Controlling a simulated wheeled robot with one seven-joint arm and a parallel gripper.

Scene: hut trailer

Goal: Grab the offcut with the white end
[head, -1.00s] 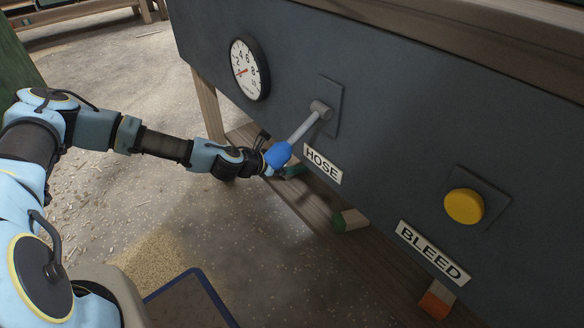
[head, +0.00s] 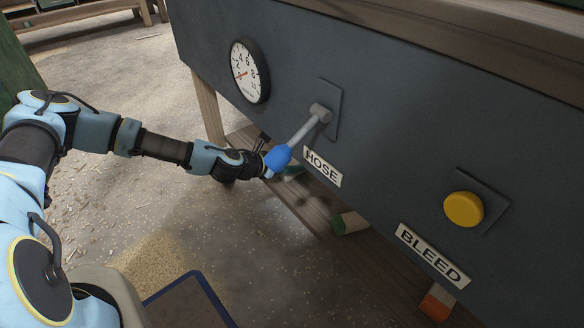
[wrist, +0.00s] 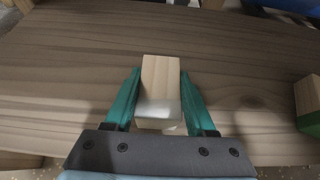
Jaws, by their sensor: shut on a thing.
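The offcut with the white end (wrist: 160,88) is a pale wooden block on the plank in the wrist view. Its white end faces my gripper (wrist: 158,98). The teal fingers are shut on it, one on each side. In the head view my gripper (head: 280,172) reaches in low beneath the panel, just behind the blue lever knob. The knob and panel partly hide the fingers there, and the held offcut is hard to make out.
A green-ended offcut (head: 350,222) and an orange-ended one (head: 437,302) lie to the right on the plank (head: 310,205). Above hang the panel's lever with its blue knob (head: 278,157), the HOSE label (head: 322,168), a gauge (head: 249,72) and a yellow button (head: 463,209).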

